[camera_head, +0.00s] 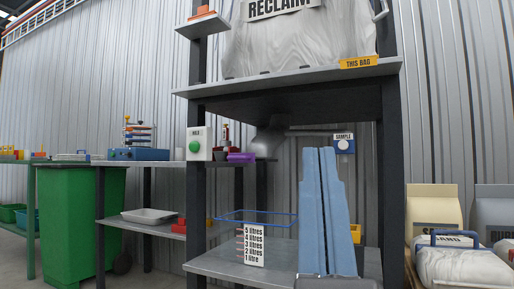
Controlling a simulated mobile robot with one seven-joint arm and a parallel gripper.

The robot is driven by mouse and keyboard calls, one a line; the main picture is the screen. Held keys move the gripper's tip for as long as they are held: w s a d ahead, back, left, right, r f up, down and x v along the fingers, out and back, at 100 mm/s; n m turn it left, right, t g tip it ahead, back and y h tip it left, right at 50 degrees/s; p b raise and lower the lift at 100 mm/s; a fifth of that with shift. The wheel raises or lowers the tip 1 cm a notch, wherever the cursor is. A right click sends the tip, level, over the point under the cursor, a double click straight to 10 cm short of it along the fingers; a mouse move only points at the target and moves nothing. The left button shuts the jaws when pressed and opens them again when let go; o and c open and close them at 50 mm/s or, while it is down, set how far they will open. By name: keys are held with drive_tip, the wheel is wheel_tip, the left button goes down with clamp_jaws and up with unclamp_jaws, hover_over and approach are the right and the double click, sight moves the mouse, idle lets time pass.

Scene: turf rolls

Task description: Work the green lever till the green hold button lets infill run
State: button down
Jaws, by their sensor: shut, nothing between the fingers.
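A round green button (195,146) sits on a white box fixed to the left dark post of the rack. No green lever can be made out; my gripper covers part of the rack. A grey chute (268,140) hangs under the upper shelf, above a clear container with a blue rim (255,212) and a litre scale (254,246). I cannot see any infill in the container. My gripper (320,152), with two long blue fingers, points up and away in front of the rack. Its fingers are together and empty, right of the container.
A large bag marked RECLAIM (300,45) rests on the upper shelf (290,78). A SAMPLE sign (344,143) is behind my gripper. Filled sacks (462,262) stand at the right. A green bin (80,215) and a side bench (150,228) are at the left.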

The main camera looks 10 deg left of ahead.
wheel_tip(320, 180, up, 32)
drive_tip(key=p, duration=3.1)
drive_tip(key=shift+f, duration=0.1)
drive_tip(key=shift+w+a, duration=0.1)
